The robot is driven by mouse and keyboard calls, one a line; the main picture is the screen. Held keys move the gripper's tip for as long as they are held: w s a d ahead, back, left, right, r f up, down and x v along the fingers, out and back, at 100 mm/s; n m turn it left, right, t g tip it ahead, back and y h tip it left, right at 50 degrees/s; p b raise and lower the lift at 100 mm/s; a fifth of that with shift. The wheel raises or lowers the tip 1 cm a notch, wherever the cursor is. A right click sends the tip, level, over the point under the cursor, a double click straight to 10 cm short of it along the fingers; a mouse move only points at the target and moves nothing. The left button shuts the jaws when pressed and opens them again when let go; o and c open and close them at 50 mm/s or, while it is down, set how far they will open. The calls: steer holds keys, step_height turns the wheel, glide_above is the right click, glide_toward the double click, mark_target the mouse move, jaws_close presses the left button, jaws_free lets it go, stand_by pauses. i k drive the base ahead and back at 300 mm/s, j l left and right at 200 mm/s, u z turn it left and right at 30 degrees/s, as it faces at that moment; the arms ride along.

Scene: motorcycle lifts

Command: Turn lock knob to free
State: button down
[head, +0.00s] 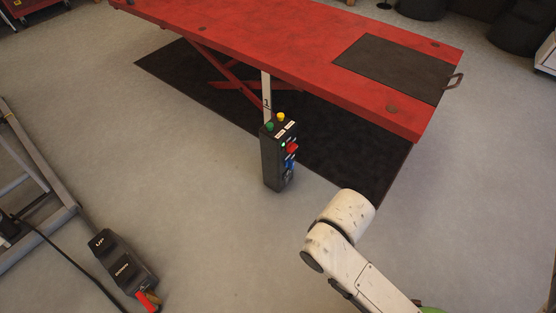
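A dark control box (272,168) stands on a post beside the red motorcycle lift table (300,60). Its sloped top has a green button (269,126), a yellow button (281,117) and small white labels. On its right-hand face are a red knob-like part (292,147) and blue parts (290,164). Which part is the lock knob, and how it is turned, is too small to tell. My white arm comes in from the bottom right, below and right of the box. My gripper is out of view.
A black foot pedal (122,262) marked UP and DOWN lies on the floor at lower left, with a red part at its end. A grey metal frame (30,175) is at the left edge. A dark mat (360,155) lies under the lift. Grey floor around the box is clear.

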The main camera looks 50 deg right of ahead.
mark_target(290, 163)
steer(key=i+l, duration=0.15)
steer(key=l, duration=0.2)
steer(key=i+l, duration=0.15)
steer(key=l, duration=0.25)
steer(key=i+l, duration=0.15)
steer(key=l, duration=0.2)
